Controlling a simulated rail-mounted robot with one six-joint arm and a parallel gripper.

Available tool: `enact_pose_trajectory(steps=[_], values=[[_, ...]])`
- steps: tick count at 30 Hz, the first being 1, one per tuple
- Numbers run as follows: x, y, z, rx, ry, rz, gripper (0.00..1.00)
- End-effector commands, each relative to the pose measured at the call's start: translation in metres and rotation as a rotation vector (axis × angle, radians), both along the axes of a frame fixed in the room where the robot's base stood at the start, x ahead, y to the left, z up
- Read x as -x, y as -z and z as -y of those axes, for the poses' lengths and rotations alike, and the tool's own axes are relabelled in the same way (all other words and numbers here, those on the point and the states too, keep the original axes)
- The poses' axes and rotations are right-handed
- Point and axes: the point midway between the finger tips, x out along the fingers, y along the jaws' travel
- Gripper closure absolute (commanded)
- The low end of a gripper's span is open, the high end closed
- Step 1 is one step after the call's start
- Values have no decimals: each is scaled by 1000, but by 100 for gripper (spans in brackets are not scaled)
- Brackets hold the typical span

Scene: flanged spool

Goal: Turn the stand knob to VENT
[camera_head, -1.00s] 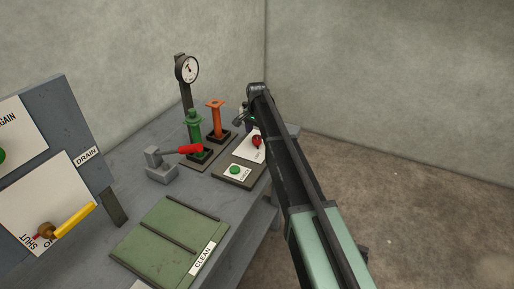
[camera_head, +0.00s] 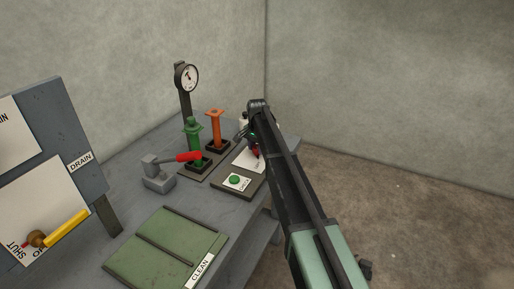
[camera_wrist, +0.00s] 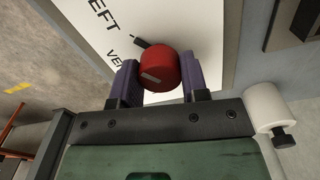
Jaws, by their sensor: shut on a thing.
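The red stand knob (camera_wrist: 160,72) sits on a white plate (camera_wrist: 185,22) in the wrist view. The plate shows the partial letters "EFT" and "VE"; the rest is cut off or hidden. A short dark pointer shows at the plate by the knob's upper left, near a small tick mark. My gripper (camera_wrist: 158,82) has its two purple-grey fingers on either side of the knob and is shut on it. In the head view, the knob (camera_head: 255,152) is a small red patch partly hidden by my arm.
A gauge (camera_head: 186,76) stands behind. A green "CLEAN" plate (camera_head: 160,245) lies in front. A "DRAIN" panel (camera_head: 60,130) stands left.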

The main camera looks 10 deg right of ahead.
Motion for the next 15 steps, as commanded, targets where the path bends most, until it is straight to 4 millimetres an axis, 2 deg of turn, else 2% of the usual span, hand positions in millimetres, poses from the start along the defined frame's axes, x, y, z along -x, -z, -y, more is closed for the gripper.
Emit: enact_pose_trajectory(steps=[8, 15], values=[[0, 0, 0, 0, -103, 0, 83], [0, 0, 0, 0, -291, 0, 83]])
